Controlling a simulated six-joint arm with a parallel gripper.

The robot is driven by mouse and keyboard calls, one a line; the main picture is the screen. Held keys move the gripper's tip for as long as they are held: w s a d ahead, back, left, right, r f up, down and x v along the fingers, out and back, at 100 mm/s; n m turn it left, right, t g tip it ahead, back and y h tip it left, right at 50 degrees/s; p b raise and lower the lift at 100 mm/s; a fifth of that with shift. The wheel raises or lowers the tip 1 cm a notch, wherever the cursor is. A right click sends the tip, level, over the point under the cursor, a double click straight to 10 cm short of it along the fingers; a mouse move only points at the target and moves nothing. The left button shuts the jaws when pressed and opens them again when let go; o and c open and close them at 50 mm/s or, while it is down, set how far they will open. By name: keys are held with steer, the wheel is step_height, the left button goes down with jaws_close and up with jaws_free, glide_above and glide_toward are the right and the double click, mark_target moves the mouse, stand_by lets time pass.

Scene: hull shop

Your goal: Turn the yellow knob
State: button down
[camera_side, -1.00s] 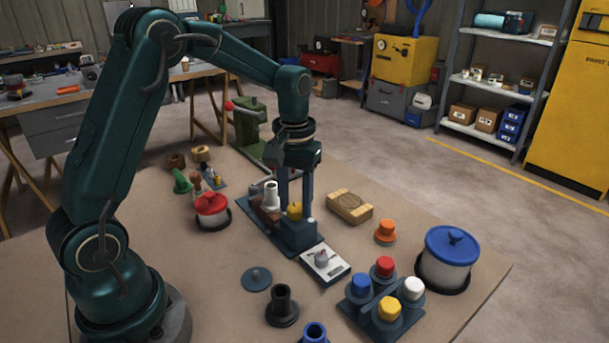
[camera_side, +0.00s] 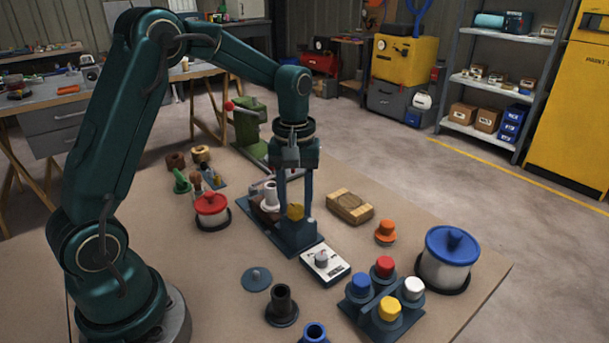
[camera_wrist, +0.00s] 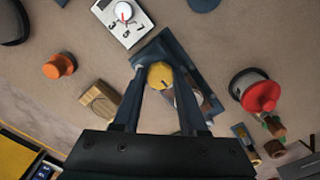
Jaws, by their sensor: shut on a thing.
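The yellow knob (camera_side: 296,212) sits on top of a dark blue block on a long dark blue base (camera_side: 258,233), near the middle of the table. My gripper (camera_side: 295,203) points straight down over it, with one finger on each side. In the wrist view the knob (camera_wrist: 160,75) shows a dark mark on its face. My gripper's fingers (camera_wrist: 160,70) close in on it from left and right there. The gripper is shut on the knob. A white dial plate (camera_side: 325,264) with a pointer and numbers lies just in front of the base; it also shows in the wrist view (camera_wrist: 123,20).
A wooden block (camera_side: 349,206) and an orange knob (camera_side: 386,232) stand to the right. A red-lidded pot (camera_side: 212,211) is to the left. A blue-lidded pot (camera_side: 449,258) and a holder with several coloured caps (camera_side: 383,315) stand at the front right.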

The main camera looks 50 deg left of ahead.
mark_target(296, 207)
steer(key=shift+c, duration=2.2)
jaws_free()
steer(key=shift+r, duration=0.1)
steer(key=shift+r, duration=2.5)
